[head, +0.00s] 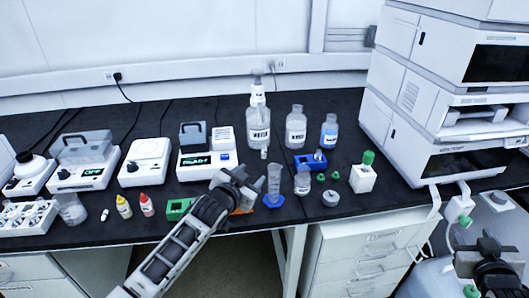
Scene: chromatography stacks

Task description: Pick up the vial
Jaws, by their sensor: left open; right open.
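Which item is the vial is hard to tell at this size. A small white vial-like piece (104,215) stands at the left front of the black bench, beside a yellow-labelled dropper bottle (124,207) and a red one (146,205). A green holder (179,209) and a blue holder (311,160) are also on the bench. My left gripper (246,186) is open over the bench's front middle, just left of a clear graduated cylinder (274,180). It partly hides an orange item behind it. My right gripper (490,268) is open at the lower right, away from the bench items.
Labelled bottles (258,122) stand at the back middle. White instruments (206,160) line the back left. A tall chromatography stack (440,90) fills the right. Drawers (365,250) are below.

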